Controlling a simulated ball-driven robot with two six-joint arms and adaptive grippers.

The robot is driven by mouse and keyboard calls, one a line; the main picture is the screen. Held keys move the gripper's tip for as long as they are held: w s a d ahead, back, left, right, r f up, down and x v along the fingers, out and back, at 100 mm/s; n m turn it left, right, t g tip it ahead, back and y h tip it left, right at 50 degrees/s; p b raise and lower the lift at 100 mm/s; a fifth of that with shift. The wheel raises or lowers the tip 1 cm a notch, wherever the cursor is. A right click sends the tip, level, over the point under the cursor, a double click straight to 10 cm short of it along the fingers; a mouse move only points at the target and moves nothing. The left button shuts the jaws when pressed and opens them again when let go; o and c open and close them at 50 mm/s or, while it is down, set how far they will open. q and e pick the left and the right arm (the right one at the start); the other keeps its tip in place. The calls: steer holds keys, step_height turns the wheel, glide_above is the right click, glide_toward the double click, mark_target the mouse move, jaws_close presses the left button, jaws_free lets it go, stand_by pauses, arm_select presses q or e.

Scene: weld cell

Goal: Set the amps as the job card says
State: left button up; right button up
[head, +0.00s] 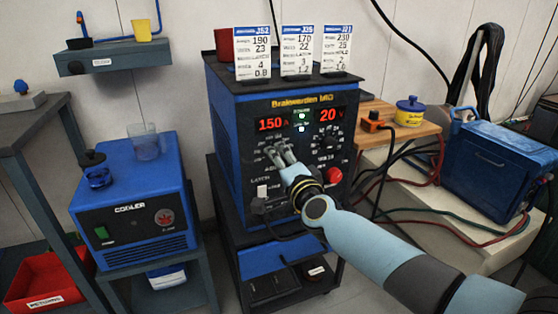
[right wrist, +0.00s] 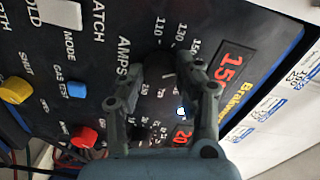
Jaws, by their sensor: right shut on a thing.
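The blue welder (head: 222,125) has a dark front panel with a red amps display (head: 271,124) reading 150 A and a volts display (head: 331,114) reading 20 V. My right gripper (head: 279,156) reaches the panel below the amps display. In the right wrist view my right gripper (right wrist: 160,78) is shut on the dark amps knob (right wrist: 158,68), beside the word AMPS; the fingers partly hide it. Job cards stand on top of the welder: the left card (head: 252,52) shows 190, the middle card (head: 297,50) 170, the right card (head: 337,48) 230. My left gripper is not in view.
A red knob (head: 333,175) sits lower right on the panel; the right wrist view also shows a yellow knob (right wrist: 14,90). A blue cooler (head: 135,215) stands left. A blue toolbox (head: 495,165) and cables lie right, beside a wooden board (head: 400,128).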

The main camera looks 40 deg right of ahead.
steer(key=m+b, duration=0.1)
steer(key=m, duration=0.7)
steer(key=shift+f+m, duration=0.1)
steer(key=shift+m, duration=0.6)
steer(key=o, duration=1.2)
steer(key=shift+c, duration=0.2)
steer(key=v, duration=1.2)
